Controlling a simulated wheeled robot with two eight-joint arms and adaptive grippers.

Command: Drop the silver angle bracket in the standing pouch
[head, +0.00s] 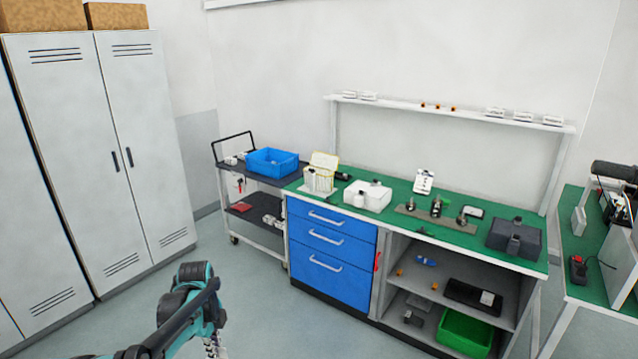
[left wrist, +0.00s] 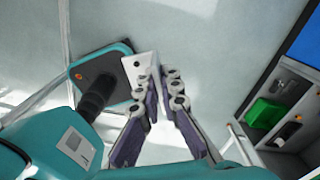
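The silver angle bracket (left wrist: 138,68), a pale plate with a dark hole, is at the fingertips of my left gripper (left wrist: 160,82) in the left wrist view. The fingers are close together with the bracket between their tips, held above the floor. In the head view my left gripper (head: 214,347) is at the bottom edge, mostly cut off, well in front of the workbench. A pale upright container with yellow edging (head: 319,181), which looks like the standing pouch, stands at the left end of the green bench top. Its inside is unclear. My right gripper is not in view.
The workbench (head: 330,242) has blue drawers and open shelves with a green bin (head: 465,332). A white box (head: 364,196) stands right of the pouch. A cart with a blue crate (head: 271,162) adjoins the bench. Grey lockers (head: 140,150) stand left. The floor between is clear.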

